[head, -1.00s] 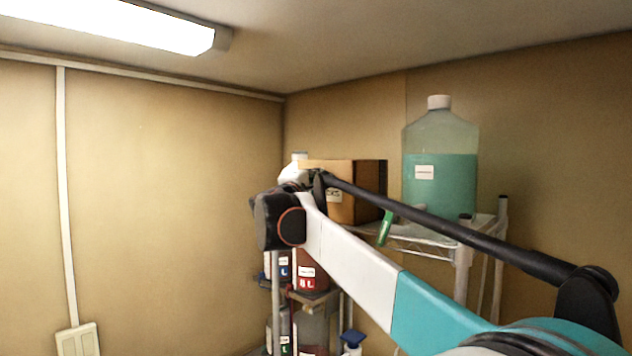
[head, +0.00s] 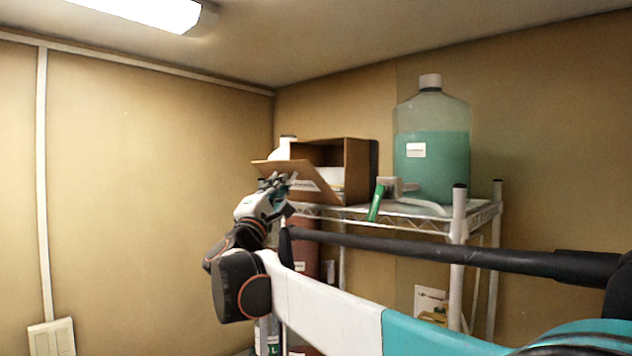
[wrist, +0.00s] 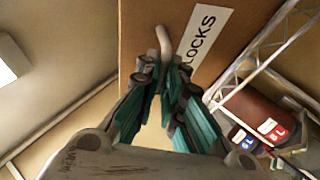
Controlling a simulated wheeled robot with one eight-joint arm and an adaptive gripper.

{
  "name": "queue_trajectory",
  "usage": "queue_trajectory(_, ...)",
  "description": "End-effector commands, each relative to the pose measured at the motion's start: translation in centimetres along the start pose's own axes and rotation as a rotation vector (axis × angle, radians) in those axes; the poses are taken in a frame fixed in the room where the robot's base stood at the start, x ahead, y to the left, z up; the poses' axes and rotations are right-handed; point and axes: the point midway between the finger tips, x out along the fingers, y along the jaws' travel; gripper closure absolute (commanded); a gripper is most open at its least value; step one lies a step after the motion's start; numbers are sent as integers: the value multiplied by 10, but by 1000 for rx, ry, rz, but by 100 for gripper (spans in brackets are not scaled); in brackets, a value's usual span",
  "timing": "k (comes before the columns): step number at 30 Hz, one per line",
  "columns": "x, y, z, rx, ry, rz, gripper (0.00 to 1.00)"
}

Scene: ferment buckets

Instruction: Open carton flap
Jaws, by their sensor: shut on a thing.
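The brown carton (head: 358,168) sits on the top of the wire shelf, its front open and its dark inside showing. Its flap (head: 315,185) is swung out and tilted down toward the left. In the wrist view the flap (wrist: 145,18) fills the upper middle, with a white label ending in "LOCKS" and a pale curved handle (wrist: 163,38). My gripper (head: 280,182) is at the flap's lower left edge. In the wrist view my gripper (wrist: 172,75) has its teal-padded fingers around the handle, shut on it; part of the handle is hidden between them.
A large jug of green liquid (head: 432,165) stands right of the carton on the wire shelf (head: 420,218). A green-handled tool (head: 377,203) hangs at the shelf's front edge. A white bottle (head: 282,150) is behind the flap. Red bottles (wrist: 255,112) stand on a lower shelf.

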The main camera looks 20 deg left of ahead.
Motion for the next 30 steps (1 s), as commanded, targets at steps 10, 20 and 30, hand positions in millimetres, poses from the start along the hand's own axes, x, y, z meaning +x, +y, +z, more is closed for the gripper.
queue_trajectory(10, -21, -32, -6, -1, -6, -5, 100)
queue_trajectory(20, -28, -45, -8, -2, -9, -6, 100)
queue_trajectory(30, -28, -47, -8, -2, -9, -6, 100)
